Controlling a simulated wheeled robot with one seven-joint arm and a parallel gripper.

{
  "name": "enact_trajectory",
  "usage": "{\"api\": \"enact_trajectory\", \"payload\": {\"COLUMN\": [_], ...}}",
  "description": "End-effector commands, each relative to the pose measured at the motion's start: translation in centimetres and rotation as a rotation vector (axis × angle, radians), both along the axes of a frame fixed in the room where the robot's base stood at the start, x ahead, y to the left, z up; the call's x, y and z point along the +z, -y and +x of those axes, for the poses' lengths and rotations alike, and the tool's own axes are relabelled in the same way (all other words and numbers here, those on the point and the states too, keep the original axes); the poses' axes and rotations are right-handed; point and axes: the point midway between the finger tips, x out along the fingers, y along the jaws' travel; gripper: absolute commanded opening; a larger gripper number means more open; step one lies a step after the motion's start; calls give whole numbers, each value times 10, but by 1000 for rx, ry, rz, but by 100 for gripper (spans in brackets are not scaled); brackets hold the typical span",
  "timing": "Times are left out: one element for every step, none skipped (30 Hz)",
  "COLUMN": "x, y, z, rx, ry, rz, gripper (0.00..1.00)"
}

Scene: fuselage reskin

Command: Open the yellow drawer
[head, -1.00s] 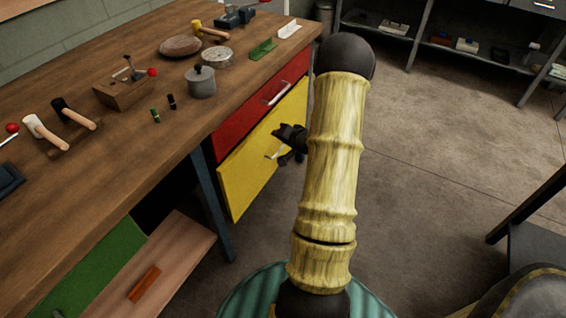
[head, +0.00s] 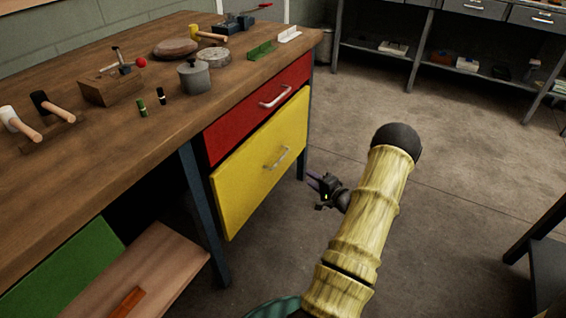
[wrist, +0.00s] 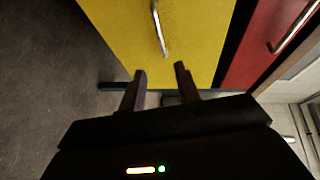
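The yellow drawer (head: 258,172) sits below a red drawer (head: 260,105) at the right end of the workbench, and its front looks flush and shut. Its silver bar handle (head: 277,158) is on the middle of the front. In the wrist view the yellow drawer (wrist: 190,30) fills the top middle, with its handle (wrist: 160,28) ahead of my fingers. My gripper (head: 316,184) is to the right of the drawer front, apart from the handle. In the wrist view my gripper (wrist: 160,78) shows two fingers spread apart with nothing between them.
The wooden workbench (head: 100,160) carries mallets, a pot (head: 193,77) and other tools.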

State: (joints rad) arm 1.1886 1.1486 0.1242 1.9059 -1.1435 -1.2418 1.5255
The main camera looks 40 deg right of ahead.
Motion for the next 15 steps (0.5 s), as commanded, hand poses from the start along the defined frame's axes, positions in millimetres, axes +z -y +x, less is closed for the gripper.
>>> {"api": "enact_trajectory", "payload": {"x": [-1, -2, -3, -4, -5, -6, -7, -8, -10, -11, -12, -14, -15, -16, -17], "y": [0, 0, 0, 0, 0, 0, -1, -1, -1, -1, -1, -1, -1, 0, 0], "z": [3, 6, 10, 13, 17, 22, 27, 32, 39, 44, 50, 57, 62, 67, 74], "rx": [2, 2, 4, 4, 3, 2, 3, 4, 4, 4, 4, 4, 4, 4, 4], "ry": [1, 1, 1, 2, 1, 1, 1, 2, 2, 1, 1, 2, 1, 1, 1], "rz": [-1, -2, -2, -2, -3, -2, -1, -2, -3, -3, -3, -2, -2, -3, -3], "gripper": [32, 32, 32, 32, 32, 32, 32, 32, 32, 32, 32, 32, 32, 32, 32]}}
